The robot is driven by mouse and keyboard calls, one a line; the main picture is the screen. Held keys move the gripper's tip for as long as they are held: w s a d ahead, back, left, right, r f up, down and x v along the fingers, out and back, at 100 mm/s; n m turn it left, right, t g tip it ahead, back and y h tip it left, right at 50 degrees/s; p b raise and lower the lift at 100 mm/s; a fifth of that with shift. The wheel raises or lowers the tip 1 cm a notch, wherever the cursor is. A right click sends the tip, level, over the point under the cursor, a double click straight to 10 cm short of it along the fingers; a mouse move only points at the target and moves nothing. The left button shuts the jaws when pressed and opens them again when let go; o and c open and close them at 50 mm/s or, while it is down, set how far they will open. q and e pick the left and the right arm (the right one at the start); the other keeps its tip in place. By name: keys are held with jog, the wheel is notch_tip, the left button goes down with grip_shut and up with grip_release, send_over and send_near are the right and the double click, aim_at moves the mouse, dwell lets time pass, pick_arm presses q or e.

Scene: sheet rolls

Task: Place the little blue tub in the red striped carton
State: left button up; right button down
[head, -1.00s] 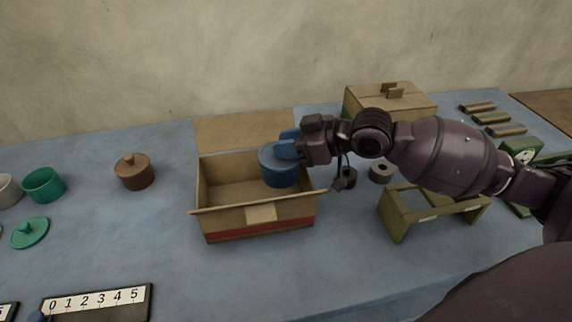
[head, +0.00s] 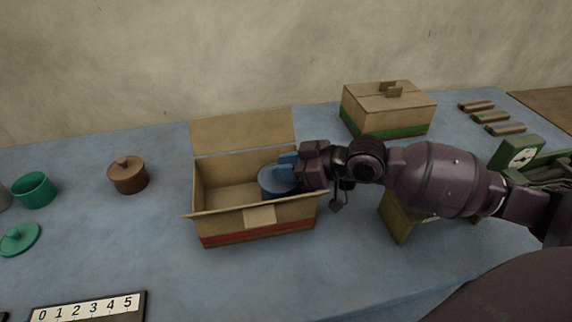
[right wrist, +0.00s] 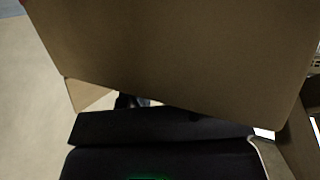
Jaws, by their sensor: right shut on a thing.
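The little blue tub (head: 275,181) is inside the open red striped carton (head: 258,238), at its right side, with its lower part hidden by the carton's walls. My right gripper (head: 287,168) is shut on the blue tub, with its blue fingertips at the tub's upper right edge. Whether the tub touches the carton floor cannot be told. The right wrist view shows mostly a cardboard surface (right wrist: 190,55) close up, and the tub is not clear there. My left gripper is not in view.
A brown lidded pot (head: 127,176), a green tub (head: 35,190) and a green lid (head: 20,239) stand to the left. A closed green striped carton (head: 388,112) is behind my right arm. A wooden stand (head: 397,220) is beneath that arm. A number strip (head: 88,309) lies in front.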

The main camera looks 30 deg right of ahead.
jog(key=shift+f, duration=0.35)
jog(key=c, duration=0.9)
grip_release()
jog(key=shift+r, duration=0.1)
jog(key=shift+r, duration=0.3)
jog(key=p+v, duration=0.1)
jog(key=v, duration=1.1)
jog(key=shift+r, duration=0.25)
